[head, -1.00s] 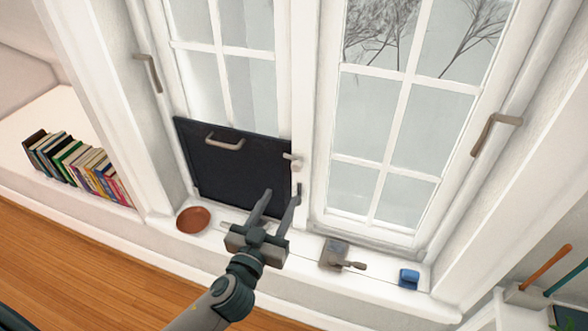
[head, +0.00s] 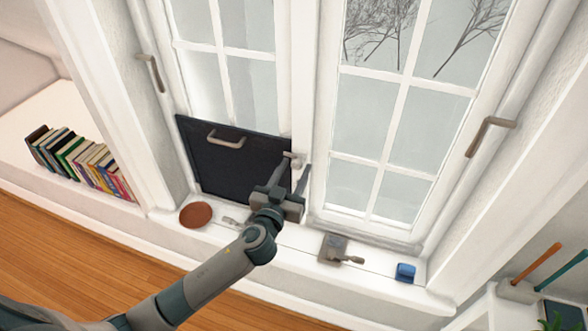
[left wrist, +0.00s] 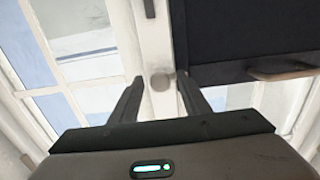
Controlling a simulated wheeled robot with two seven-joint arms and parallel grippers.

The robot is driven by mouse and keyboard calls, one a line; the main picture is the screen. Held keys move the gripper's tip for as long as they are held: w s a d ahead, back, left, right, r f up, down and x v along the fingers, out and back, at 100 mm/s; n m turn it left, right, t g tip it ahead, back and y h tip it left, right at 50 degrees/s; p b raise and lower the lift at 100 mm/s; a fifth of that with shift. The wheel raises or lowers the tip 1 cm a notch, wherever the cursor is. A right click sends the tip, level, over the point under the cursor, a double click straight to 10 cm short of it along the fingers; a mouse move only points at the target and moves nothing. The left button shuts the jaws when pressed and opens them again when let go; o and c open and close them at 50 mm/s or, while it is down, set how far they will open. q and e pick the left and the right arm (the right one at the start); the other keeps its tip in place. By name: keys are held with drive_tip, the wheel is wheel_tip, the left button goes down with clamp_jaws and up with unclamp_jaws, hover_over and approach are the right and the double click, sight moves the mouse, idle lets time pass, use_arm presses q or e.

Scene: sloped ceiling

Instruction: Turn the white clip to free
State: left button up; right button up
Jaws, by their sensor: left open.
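The white clip (head: 297,158) sits on the white post between the windows, at the upper right corner of a dark panel (head: 222,165) with a pale handle. My left gripper (head: 296,170) is open and has its fingertips at the clip, partly hiding it in the head view. In the left wrist view the clip's rounded end (left wrist: 160,82) shows between the two open fingertips (left wrist: 160,88), with a gap on the left side. The dark panel (left wrist: 235,35) fills the upper right there. I cannot tell whether either finger touches the clip. My right gripper is not in view.
On the sill are a brown dish (head: 195,214), a grey block with a lever (head: 335,250) and a blue object (head: 405,272). Window handles (head: 492,134) stick out at both sides. Books (head: 80,162) stand at the left. The sill between dish and block is partly behind my arm.

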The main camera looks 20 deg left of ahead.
use_arm(q)
drive_tip(key=shift+c, duration=0.3)
drive_tip(key=c, duration=1)
drive_tip(key=shift+o, duration=0.2)
